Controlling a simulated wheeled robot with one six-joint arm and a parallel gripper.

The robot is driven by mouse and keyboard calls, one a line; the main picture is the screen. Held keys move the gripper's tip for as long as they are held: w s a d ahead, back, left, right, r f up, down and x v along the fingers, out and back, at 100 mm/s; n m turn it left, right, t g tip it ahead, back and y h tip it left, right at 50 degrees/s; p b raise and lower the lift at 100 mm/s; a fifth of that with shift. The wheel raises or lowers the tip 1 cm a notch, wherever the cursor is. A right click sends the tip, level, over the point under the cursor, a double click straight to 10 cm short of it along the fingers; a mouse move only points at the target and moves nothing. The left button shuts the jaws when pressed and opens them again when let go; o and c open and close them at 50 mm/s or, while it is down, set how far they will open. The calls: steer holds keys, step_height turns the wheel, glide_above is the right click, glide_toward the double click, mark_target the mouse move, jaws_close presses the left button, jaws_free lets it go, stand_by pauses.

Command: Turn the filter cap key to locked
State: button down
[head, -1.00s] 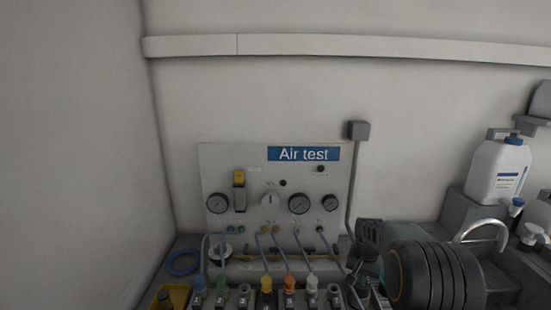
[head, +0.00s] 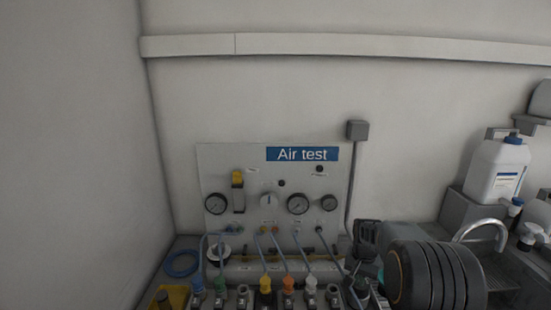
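A filter cap key cannot be made out for certain at this size, nor can its setting. The white Air test panel (head: 215,160) stands against the back wall. It carries a yellow-topped fitting (head: 238,190) at the upper left and a round white knob (head: 269,200) in the middle. A white round part (head: 218,252) sits low at the panel's left foot.
A row of valves with coloured caps (head: 265,285) and blue hoses lines the front of the panel. A blue hose coil (head: 182,263) and a yellow bin (head: 178,294) are at the left. A white jug (head: 497,170) and a curved tap (head: 480,228) are at the right.

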steer(key=r+p, duration=0.4)
steer(key=r, duration=0.1)
steer(key=shift+s+a, duration=0.2)
steer(key=shift+a, duration=0.05)
steer(key=s+a+r+n+t, duration=0.1)
steer(key=s+a+r+n, duration=0.1)
steer(key=s, duration=0.5)
steer(key=s+a+r+n+t, duration=0.1)
steer(key=s+a+r+n, duration=0.1)
steer(key=s+a+r, duration=0.2)
steer(key=s+a+r+n+t, duration=0.2)
steer(key=s+r, duration=0.4)
steer(key=s, duration=0.5)
steer(key=shift+s+a, duration=0.25)
steer(key=shift+a, duration=0.2)
stand_by(0.4)
